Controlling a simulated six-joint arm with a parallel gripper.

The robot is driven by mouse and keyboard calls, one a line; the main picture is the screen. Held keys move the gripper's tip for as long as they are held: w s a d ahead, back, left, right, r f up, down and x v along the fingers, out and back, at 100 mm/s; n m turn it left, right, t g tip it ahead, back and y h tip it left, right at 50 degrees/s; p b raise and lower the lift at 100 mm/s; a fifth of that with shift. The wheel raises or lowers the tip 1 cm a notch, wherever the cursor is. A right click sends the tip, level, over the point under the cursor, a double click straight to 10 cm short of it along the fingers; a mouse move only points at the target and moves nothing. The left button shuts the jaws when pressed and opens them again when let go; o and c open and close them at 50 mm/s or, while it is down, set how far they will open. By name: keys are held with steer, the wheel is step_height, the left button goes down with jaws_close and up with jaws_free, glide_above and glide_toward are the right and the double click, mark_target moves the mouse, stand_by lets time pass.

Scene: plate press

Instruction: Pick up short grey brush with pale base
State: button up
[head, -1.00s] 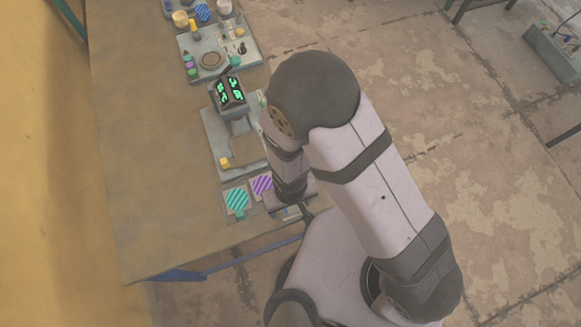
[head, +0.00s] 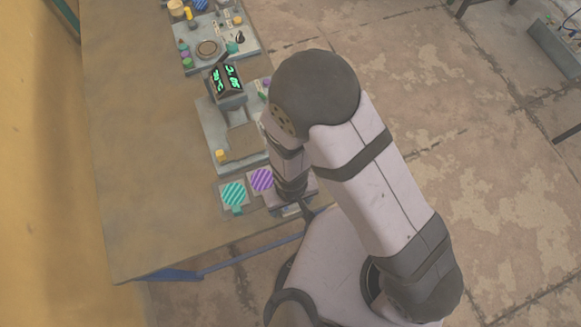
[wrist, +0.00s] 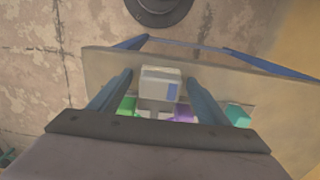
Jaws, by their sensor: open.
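My gripper (wrist: 160,92) is open in the wrist view, its two blue-grey fingers apart and pointing at the table edge. A pale grey block with a blue patch (wrist: 160,76) shows between the fingers, with visible gaps on either side. I cannot tell for sure whether it is the short grey brush with a pale base; no bristles can be made out. In the head view my arm covers most of the gripper and what lies under it, at the table's near right edge.
Further back is a grey panel (head: 222,50) with knobs. The table's (head: 150,180) left side is clear.

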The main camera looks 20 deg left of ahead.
steer(key=shift+c, duration=0.3)
steer(key=c, duration=1.1)
steer(key=shift+r, duration=0.1)
step_height(320, 180, up, 10)
steer(key=p, duration=0.9)
steer(key=shift+p, duration=0.4)
steer(key=shift+o, duration=0.6)
